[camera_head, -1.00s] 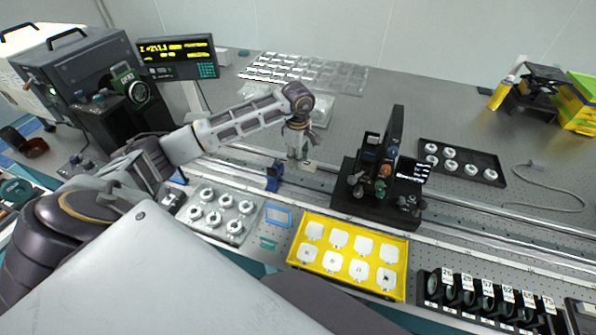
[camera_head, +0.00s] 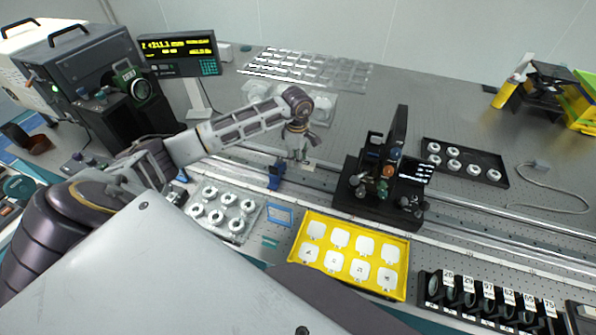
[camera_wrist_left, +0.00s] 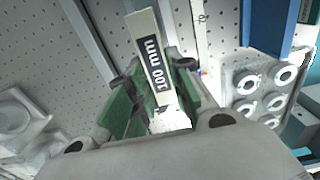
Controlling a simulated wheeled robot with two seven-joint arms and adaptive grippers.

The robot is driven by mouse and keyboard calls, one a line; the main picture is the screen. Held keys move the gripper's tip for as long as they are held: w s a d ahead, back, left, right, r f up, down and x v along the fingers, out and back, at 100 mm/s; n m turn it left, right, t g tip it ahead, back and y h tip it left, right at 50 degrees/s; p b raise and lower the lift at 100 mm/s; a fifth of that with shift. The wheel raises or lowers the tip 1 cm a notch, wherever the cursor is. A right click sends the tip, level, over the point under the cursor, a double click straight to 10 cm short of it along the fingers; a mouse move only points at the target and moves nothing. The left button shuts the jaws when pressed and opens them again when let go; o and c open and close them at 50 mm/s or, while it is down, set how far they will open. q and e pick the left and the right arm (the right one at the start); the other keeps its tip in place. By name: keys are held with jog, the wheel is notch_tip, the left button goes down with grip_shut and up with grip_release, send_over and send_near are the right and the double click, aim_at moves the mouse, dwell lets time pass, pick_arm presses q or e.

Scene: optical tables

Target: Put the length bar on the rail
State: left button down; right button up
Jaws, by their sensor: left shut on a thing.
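The length bar (camera_wrist_left: 150,55) is a pale bar with a dark "100 mm" label in the left wrist view. My left gripper (camera_wrist_left: 155,105) is shut on it, with green-padded fingers on either side, and the bar sticks out beyond them. In the head view my left gripper (camera_head: 297,150) is above the rail area, pointing down; the bar is hard to make out there. The rail (camera_head: 325,182) is a long metal track running across the table, behind the trays. I cannot tell whether the bar touches it. My right gripper is not in view.
A black optics assembly (camera_head: 345,205) stands to the right. In front are a tray of round parts (camera_head: 252,222) and a yellow tray (camera_head: 404,270). The perforated table behind the rail has free room.

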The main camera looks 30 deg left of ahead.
aim_at(297, 177)
pick_arm(q)
notch_tip(297, 177, down, 2)
jog(key=shift+f, duration=0.4)
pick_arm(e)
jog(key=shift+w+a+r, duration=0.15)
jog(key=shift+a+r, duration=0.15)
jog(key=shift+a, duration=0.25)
pick_arm(q)
jog(key=shift+f, duration=0.1)
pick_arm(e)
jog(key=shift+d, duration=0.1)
pick_arm(q)
jog(key=shift+f+p, duration=0.55)
jog(key=shift+f, duration=1.2)
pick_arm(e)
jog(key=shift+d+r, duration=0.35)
pick_arm(q)
jog(key=shift+f, duration=0.15)
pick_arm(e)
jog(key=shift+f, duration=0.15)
